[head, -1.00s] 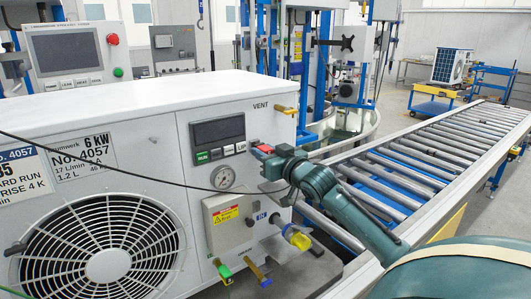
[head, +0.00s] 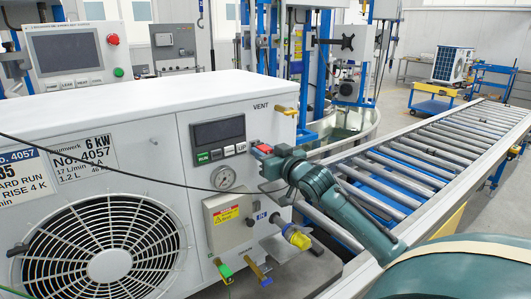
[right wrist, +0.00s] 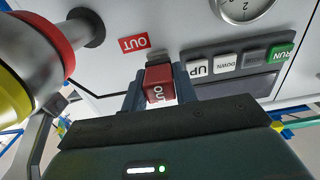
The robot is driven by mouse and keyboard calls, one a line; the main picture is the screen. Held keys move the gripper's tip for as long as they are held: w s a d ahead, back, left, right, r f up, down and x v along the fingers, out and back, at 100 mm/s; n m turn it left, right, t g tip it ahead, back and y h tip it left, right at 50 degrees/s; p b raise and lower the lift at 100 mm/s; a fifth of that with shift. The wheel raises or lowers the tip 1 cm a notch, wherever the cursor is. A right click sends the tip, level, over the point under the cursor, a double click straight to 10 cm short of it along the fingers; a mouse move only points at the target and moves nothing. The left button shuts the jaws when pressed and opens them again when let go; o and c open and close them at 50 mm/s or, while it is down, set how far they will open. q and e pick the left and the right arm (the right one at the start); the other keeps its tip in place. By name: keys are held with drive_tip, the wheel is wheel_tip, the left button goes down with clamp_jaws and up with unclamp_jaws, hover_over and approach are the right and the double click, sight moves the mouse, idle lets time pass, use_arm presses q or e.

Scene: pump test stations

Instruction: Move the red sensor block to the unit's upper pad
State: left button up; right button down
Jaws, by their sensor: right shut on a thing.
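The red sensor block (right wrist: 158,84) is between the fingers of my right gripper (right wrist: 160,92), which is shut on it in the right wrist view. White lettering shows on the block. In the head view the red block (head: 264,149) shows as a small red patch at the tip of my right gripper (head: 270,158), close to the unit's front face. A small grey piece (right wrist: 159,58) shows right behind the block on the panel; I cannot tell whether it is the upper pad or whether the block touches it. The white unit (head: 150,112) fills the left. My left gripper is not in view.
A red OUT label (right wrist: 135,43) and a silver fitting (right wrist: 38,45) with red and yellow rings are beside the gripper. The button panel (head: 218,133), gauge (head: 223,177) and yellow-capped connector (head: 297,237) are close by. A roller conveyor (head: 430,150) runs to the right.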

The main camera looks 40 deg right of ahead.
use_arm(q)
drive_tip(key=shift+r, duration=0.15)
use_arm(e)
drive_tip(key=shift+w, duration=0.35)
drive_tip(key=c, duration=1.5)
unclamp_jaws()
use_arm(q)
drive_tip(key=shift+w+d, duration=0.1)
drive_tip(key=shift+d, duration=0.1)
use_arm(e)
drive_tip(key=o, duration=0.5)
drive_tip(key=shift+f, duration=0.1)
drive_tip(key=shift+s+f, duration=0.1)
drive_tip(key=shift+s, duration=0.1)
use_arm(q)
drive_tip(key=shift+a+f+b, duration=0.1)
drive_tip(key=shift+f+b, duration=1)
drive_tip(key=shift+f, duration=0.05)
use_arm(e)
drive_tip(key=shift+s+a+r, duration=0.1)
drive_tip(key=shift+s+a, duration=0.1)
drive_tip(key=shift+s, duration=1.95)
drive_tip(key=shift+s+a+r, duration=0.1)
drive_tip(key=shift+s+a, duration=0.1)
drive_tip(key=shift+s, duration=1.9)
drive_tip(key=shift+s+a, duration=0.2)
drive_tip(key=shift+s, duration=1.95)
drive_tip(key=shift+f, duration=0.1)
